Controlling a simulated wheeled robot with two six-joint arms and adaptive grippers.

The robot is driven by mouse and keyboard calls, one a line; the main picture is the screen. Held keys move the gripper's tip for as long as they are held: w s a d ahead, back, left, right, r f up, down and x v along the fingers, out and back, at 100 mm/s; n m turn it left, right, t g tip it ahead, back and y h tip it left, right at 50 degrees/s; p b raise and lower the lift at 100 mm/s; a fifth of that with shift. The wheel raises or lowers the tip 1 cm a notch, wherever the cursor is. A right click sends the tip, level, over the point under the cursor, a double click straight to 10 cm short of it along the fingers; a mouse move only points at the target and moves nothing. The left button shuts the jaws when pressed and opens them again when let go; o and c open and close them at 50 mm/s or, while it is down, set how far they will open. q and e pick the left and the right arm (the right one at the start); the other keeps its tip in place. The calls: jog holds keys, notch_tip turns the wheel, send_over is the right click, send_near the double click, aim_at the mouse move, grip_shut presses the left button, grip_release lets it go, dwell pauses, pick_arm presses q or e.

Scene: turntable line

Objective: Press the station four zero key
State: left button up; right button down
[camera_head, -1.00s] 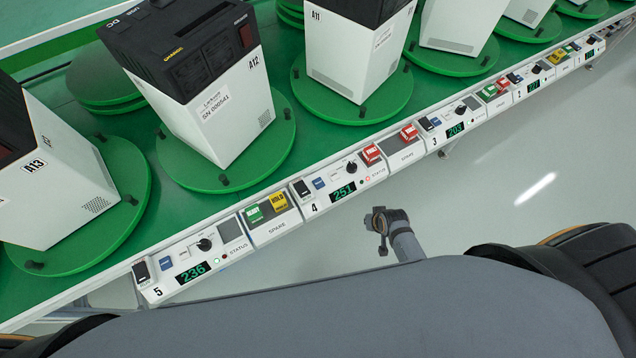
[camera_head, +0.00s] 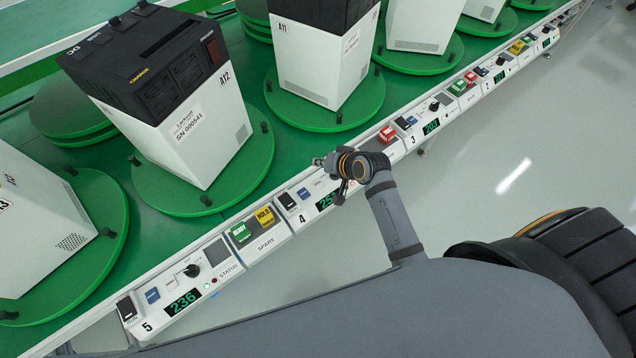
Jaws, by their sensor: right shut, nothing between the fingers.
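The station four panel (camera_head: 302,220) is in the middle of the head view, marked 4. It has a black rocker switch (camera_head: 287,201), a blue key (camera_head: 304,194) and a green-lit display (camera_head: 326,202), partly covered by my arm. The small key labels are too small to read, so I cannot tell which is the zero key. My right gripper (camera_head: 320,162) is shut and empty, over the upper right part of this panel. It hides the panel's knob and status end. I cannot tell if it touches anything. My left gripper is out of view.
Station five (camera_head: 148,328) is at the lower left, reading 236. A spare panel (camera_head: 265,243) with green READY and yellow HOLD keys sits between. A red key (camera_head: 387,134) lies to the right. White machines stand on green turntables (camera_head: 205,195) behind the strip.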

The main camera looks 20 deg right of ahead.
jog(key=b, duration=0.8)
send_over(320, 185)
notch_tip(320, 185, down, 7)
jog(key=shift+f, duration=0.95)
dwell(0.4)
jog(key=shift+f, duration=0.35)
